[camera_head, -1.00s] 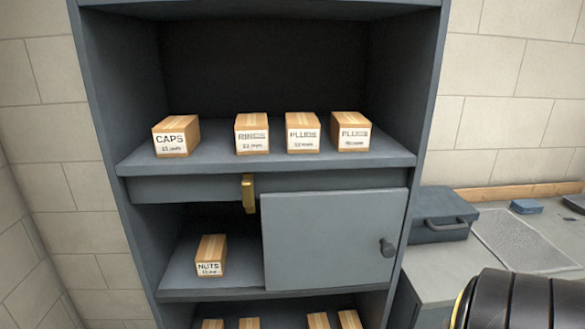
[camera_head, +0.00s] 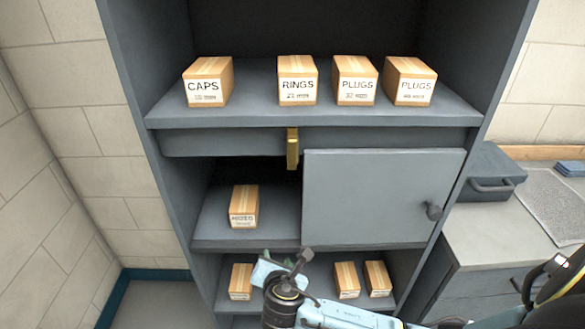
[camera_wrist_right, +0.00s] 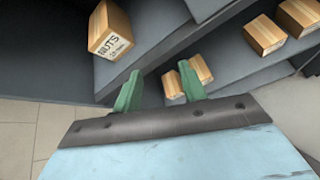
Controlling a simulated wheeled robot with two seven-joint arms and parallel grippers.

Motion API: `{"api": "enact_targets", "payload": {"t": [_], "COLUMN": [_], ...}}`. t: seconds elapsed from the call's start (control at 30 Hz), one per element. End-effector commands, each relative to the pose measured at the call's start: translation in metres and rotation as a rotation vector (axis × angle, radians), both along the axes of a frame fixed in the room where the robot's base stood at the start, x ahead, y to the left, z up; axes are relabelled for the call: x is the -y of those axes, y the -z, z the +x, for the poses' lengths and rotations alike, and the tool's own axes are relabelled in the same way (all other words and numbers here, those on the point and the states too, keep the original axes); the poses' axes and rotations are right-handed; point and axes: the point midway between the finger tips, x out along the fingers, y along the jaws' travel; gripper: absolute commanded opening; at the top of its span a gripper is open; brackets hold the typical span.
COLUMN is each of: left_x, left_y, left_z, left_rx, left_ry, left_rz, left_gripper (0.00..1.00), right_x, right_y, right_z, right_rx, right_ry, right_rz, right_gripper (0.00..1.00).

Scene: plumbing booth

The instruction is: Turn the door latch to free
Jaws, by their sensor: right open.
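The brass-coloured latch (camera_head: 292,148) hangs upright from the rail under the upper shelf, by the top left corner of the grey door (camera_head: 380,198). The door covers the right part of the middle compartment and has a dark knob (camera_head: 434,211) on its right side. My right gripper (camera_head: 278,268) is low in front of the cabinet, below the latch and the door, apart from both. Its two green fingers stand apart and empty in the right wrist view (camera_wrist_right: 160,88). The latch is out of the right wrist view. My left gripper is in no view.
Several labelled boxes, such as the caps box (camera_head: 208,82), stand on the upper shelf (camera_head: 320,115). A nuts box (camera_wrist_right: 110,28) stands on the middle shelf, left of the door. More boxes (camera_head: 347,280) stand below. A blue-grey case (camera_head: 492,172) lies on the counter at right.

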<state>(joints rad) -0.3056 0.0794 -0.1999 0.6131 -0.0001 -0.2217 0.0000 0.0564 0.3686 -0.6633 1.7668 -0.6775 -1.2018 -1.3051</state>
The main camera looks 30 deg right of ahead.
Motion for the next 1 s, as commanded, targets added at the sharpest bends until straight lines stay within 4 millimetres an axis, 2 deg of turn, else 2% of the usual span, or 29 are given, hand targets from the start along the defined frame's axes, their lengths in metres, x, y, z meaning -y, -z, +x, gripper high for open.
{"api": "enact_targets", "payload": {"t": [0.03,0.1,0.2,0.3,0.4,0.53,0.67,0.77,1.0], "left_x": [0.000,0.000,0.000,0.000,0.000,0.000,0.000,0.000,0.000], "left_y": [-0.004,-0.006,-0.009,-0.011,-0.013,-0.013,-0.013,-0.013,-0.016], "left_z": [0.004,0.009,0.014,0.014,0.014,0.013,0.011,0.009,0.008], "left_rx": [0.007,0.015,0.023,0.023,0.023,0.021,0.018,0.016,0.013], "left_ry": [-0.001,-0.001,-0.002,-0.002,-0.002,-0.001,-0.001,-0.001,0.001], "left_rz": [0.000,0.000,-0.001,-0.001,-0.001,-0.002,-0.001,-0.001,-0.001], "left_gripper": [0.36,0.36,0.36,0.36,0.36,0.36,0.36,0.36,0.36], "right_x": [-0.006,-0.011,-0.013,-0.010,-0.006,-0.001,0.005,0.013,0.039], "right_y": [-0.051,-0.110,-0.182,-0.233,-0.265,-0.284,-0.288,-0.288,-0.289], "right_z": [0.005,0.002,-0.015,-0.037,-0.056,-0.070,-0.067,-0.054,-0.010], "right_rx": [0.056,0.111,0.172,0.204,0.216,0.219,0.216,0.215,0.215], "right_ry": [-0.045,-0.078,-0.088,-0.074,-0.055,-0.039,-0.034,-0.032,-0.032], "right_rz": [-0.110,-0.261,-0.434,-0.553,-0.623,-0.667,-0.680,-0.683,-0.682], "right_gripper": [0.42,0.42,0.42,0.42,0.42,0.42,0.42,0.42,0.42]}}
